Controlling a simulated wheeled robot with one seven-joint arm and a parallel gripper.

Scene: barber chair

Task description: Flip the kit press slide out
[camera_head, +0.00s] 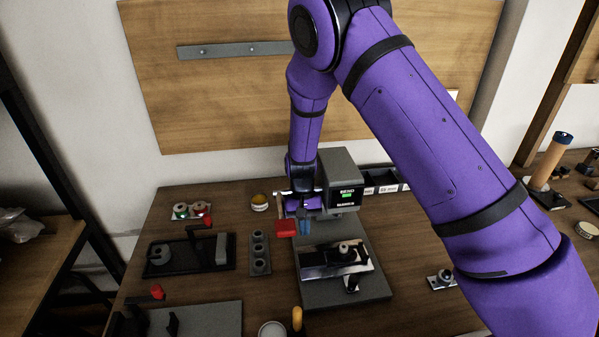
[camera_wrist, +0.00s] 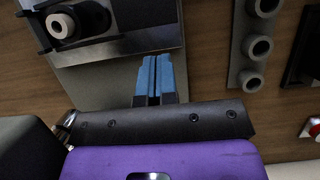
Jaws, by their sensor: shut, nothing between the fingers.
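The kit press (camera_head: 341,167) is a grey block with a small lit display, on a grey base plate (camera_head: 360,288). Its slide (camera_head: 322,268), a metal plate with a round pale knob, lies over the front of the base plate. The slide also shows at the top left of the wrist view (camera_wrist: 135,40). My gripper (camera_head: 304,227) points down just left of the press head, behind the slide. Its blue fingers (camera_wrist: 155,80) are together and empty, apart from the slide in the wrist view. A red block (camera_head: 286,229) is just left of the fingers in the head view.
A grey block with several round sockets (camera_head: 260,254) stands left of the press. A black tray (camera_head: 160,266) with a lever is farther left. Dark bins (camera_head: 378,180) stand behind the press.

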